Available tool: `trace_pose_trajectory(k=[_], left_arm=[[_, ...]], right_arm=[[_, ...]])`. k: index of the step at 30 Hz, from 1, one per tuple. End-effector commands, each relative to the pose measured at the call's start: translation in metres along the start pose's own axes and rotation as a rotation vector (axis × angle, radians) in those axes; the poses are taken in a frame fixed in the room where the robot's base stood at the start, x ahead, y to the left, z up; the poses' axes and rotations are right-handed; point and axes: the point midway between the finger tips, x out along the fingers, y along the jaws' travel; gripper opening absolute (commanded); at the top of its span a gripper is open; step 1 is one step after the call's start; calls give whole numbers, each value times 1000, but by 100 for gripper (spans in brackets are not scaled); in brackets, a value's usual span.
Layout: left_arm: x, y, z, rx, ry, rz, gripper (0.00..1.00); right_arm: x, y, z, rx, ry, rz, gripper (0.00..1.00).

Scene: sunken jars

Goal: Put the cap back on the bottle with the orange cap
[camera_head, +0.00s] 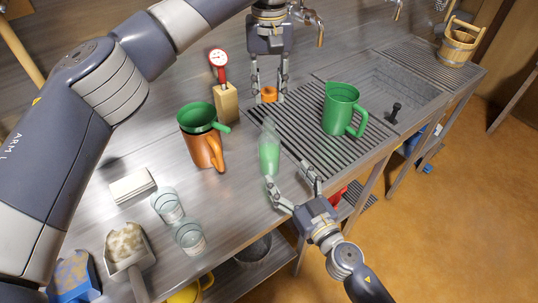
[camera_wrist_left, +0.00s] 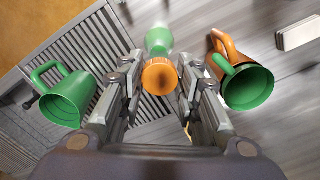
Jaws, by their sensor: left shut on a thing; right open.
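My left gripper (camera_head: 269,93) is shut on the orange cap (camera_head: 269,95), pointing down at the back of the worktop. In the left wrist view the orange cap (camera_wrist_left: 160,77) sits between the fingertips. The clear bottle (camera_head: 269,148) with green contents stands on the worktop, in front of the left gripper and apart from the cap. It also shows in the left wrist view, where the bottle (camera_wrist_left: 158,40) is beyond the cap. My right gripper (camera_head: 289,178) is open, its fingers by the bottle's lower right; I cannot tell whether they touch it.
A green jug (camera_head: 340,110) stands right on the ribbed drainer (camera_head: 300,128). An orange jug (camera_head: 207,152) with a green funnel (camera_head: 197,117) is left of the bottle. A gauge on a wooden block (camera_head: 226,103) stands behind. Two glasses (camera_head: 168,207) (camera_head: 190,238) are front left.

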Motion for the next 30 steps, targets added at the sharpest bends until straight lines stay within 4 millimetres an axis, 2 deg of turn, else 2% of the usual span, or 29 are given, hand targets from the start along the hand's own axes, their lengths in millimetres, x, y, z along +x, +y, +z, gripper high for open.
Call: trace_pose_trajectory(k=[19, 24, 30], left_arm=[[0, 0, 0, 1, 0, 0, 23], [0, 0, 0, 1, 0, 0, 23], [0, 0, 0, 1, 0, 0, 23]], right_arm=[[96, 1, 0, -3, 1, 2, 74], [111, 2, 0, -2, 0, 3, 74], [115, 1, 0, -1, 0, 2, 74]])
